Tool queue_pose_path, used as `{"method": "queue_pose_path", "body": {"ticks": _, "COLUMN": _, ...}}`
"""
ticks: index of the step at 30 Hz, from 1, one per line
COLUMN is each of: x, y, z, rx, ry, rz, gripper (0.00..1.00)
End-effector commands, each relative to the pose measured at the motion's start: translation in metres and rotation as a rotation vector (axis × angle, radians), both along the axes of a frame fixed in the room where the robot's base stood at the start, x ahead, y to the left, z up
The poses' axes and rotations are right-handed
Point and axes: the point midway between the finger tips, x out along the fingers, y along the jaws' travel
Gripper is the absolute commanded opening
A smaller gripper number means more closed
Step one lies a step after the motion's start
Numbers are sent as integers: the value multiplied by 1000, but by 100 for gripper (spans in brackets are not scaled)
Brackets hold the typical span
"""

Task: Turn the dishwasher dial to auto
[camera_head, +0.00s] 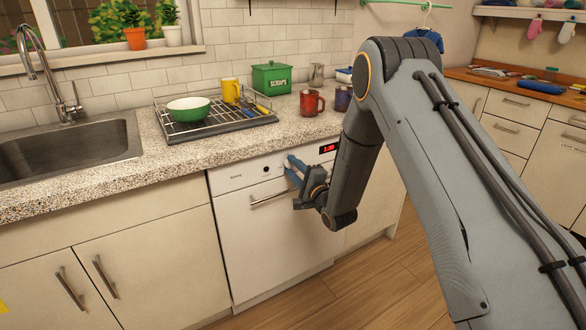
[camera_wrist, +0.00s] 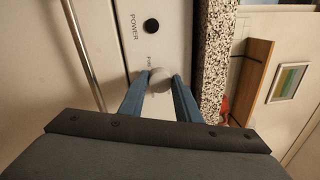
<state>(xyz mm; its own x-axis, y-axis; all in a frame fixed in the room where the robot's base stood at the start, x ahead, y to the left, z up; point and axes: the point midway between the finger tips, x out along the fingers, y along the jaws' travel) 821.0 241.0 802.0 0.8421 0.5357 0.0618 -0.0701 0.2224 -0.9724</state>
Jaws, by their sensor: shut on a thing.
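The white dishwasher (camera_head: 262,230) is built in under the speckled counter, with its front panel along the top and its door closed. In the wrist view the round, pale dial (camera_wrist: 159,78) sits on the panel between the two blue fingertips. My gripper (camera_head: 291,163) is at the panel, right of the black power button (camera_head: 265,169), and its fingers also show in the wrist view (camera_wrist: 156,80). It is shut on the dial. Most of the dial's labels are hidden by the fingers, so its setting cannot be read. A red display (camera_head: 328,148) is lit to the right.
The dishwasher's bar handle (camera_head: 272,199) runs just below the panel, close to my gripper. The counter edge (camera_head: 180,178) overhangs above. A dish rack (camera_head: 214,125) with a green bowl and yellow mug stands on the counter, beside red and purple mugs. The wooden floor in front is clear.

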Motion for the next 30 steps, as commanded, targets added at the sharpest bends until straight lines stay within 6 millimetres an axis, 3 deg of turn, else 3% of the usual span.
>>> {"method": "queue_pose_path", "body": {"ticks": 23, "x": 0, "y": 0, "z": 0, "rx": 83, "ry": 58, "rz": -1, "gripper": 8}}
{"method": "queue_pose_path", "body": {"ticks": 24, "x": 0, "y": 0, "z": 0, "rx": 83, "ry": 58, "rz": -1, "gripper": 35}}
{"method": "queue_pose_path", "body": {"ticks": 27, "x": 0, "y": 0, "z": 0, "rx": 83, "ry": 58, "rz": -1, "gripper": 49}}
{"method": "queue_pose_path", "body": {"ticks": 30, "x": 0, "y": 0, "z": 0, "rx": 83, "ry": 58, "rz": -1, "gripper": 49}}
